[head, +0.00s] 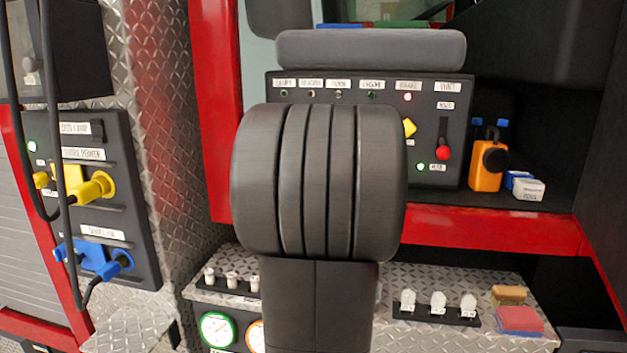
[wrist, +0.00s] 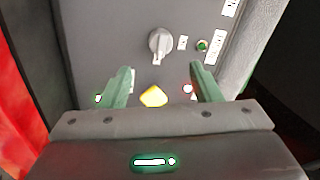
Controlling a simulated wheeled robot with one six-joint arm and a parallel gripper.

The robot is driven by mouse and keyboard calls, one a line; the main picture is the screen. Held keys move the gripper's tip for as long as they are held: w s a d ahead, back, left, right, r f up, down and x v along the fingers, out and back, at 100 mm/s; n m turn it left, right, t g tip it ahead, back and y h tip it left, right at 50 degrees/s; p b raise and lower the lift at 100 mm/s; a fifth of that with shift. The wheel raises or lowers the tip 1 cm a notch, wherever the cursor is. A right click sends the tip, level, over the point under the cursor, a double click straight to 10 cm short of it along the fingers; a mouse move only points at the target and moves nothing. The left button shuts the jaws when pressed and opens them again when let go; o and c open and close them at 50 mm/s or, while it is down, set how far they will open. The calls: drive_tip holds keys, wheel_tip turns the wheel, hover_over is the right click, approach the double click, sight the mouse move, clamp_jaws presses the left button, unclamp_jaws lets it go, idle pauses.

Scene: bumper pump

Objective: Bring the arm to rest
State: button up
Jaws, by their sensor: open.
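My arm fills the middle of the head view and hides my gripper there. In the wrist view my gripper (wrist: 162,72) is open, with its two green fingers apart and nothing held between them. The fingers point at a dark control panel (wrist: 105,45). A yellow knob (wrist: 153,97) shows between the fingers, close to the gripper body, and a grey rotary knob (wrist: 160,42) sits beyond the fingertips. I cannot tell whether the fingers touch the panel. In the head view the panel (head: 455,100) is partly hidden behind my arm.
The panel carries a red-knobbed lever (head: 443,153) in a slot and a lit red lamp (head: 407,97). An orange device (head: 487,165) and a small white box (head: 528,189) stand right of it. A side panel (head: 135,225) with yellow and blue plugs is at left. Toggle switches (head: 438,302) line the lower ledge.

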drive_tip(key=p+x, duration=0.3)
drive_tip(key=x, duration=0.8)
drive_tip(key=shift+w+r, duration=0.15)
drive_tip(key=shift+f+n, duration=0.3)
drive_tip(key=shift+n, duration=0.3)
drive_tip(key=n, duration=0.3)
drive_tip(key=shift+r+y+b, duration=0.1)
drive_tip(key=shift+y+b, duration=0.2)
drive_tip(key=n, duration=0.4)
drive_tip(key=shift+d+n, duration=0.15)
drive_tip(key=shift+n, duration=0.15)
drive_tip(key=n, duration=0.2)
drive_tip(key=shift+n, duration=0.3)
drive_tip(key=n, duration=0.1)
drive_tip(key=n+p, duration=0.1)
drive_tip(key=n, duration=0.1)
drive_tip(key=shift+d+r+y+p, duration=0.1)
drive_tip(key=shift+r+y+p, duration=0.1)
drive_tip(key=shift+y+p, duration=0.1)
drive_tip(key=n+p, duration=0.2)
drive_tip(key=shift+n, duration=0.3)
drive_tip(key=shift+f+n, duration=0.1)
drive_tip(key=shift+n, duration=0.2)
